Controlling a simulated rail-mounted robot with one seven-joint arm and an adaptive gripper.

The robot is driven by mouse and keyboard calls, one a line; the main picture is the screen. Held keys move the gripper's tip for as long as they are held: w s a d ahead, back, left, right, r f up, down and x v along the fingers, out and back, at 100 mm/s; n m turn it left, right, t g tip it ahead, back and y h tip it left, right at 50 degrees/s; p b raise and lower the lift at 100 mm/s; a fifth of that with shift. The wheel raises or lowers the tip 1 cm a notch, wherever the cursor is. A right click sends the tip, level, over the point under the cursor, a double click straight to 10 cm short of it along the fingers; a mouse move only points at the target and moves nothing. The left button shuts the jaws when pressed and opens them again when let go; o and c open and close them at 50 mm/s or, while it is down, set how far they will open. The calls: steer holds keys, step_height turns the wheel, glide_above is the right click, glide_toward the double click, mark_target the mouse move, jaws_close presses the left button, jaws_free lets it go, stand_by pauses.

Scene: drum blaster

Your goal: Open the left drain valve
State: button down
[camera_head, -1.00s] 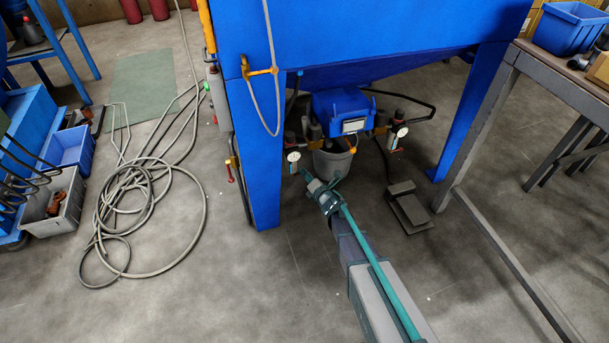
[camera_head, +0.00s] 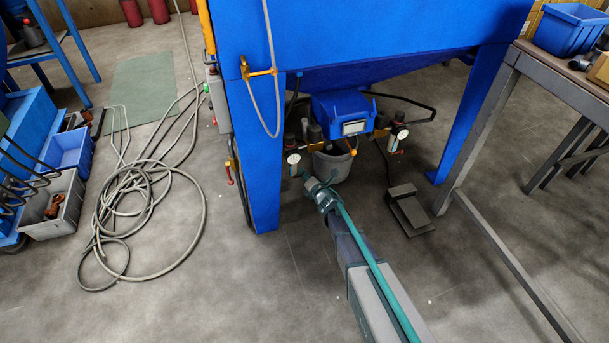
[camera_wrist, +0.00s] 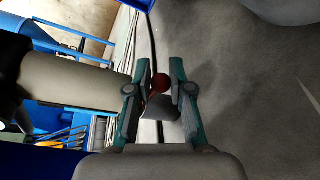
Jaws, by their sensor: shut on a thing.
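The left drain valve assembly, with a round white gauge (camera_head: 293,158), hangs under the blue cabinet beside its front left leg. My gripper (camera_head: 319,182) is just below and right of this gauge, in front of a grey bucket (camera_head: 333,165). In the wrist view, my gripper (camera_wrist: 160,74) has its two fingers closed on a round dark red knob (camera_wrist: 160,82), which I take as the valve's handle end. In the head view the knob is hidden at the fingers. How far the valve is turned cannot be told.
The blue cabinet (camera_head: 360,40) and its left leg (camera_head: 258,170) stand close to my gripper. A second gauge (camera_head: 401,134) is to the right. A grey foot pedal (camera_head: 409,211) lies on the floor. Coiled hose (camera_head: 150,215) lies at left; the front floor is clear.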

steer(key=shift+f, duration=0.2)
steer(key=shift+f+m+y+p, duration=0.35)
steer(key=shift+m+y+p, duration=0.05)
steer(key=shift+m+p, duration=0.5)
steer(key=s+a+f+m+t+y+p, duration=0.1)
steer(key=a+f+m, duration=0.3)
steer(key=m, duration=0.9)
steer(key=shift+s+a+m+t+y+p, duration=0.2)
steer(key=shift+s+m+t+y+p, duration=0.25)
steer(key=shift+y, duration=0.35)
steer(key=c, duration=1.3)
jaws_free()
steer(key=shift+a, duration=0.1)
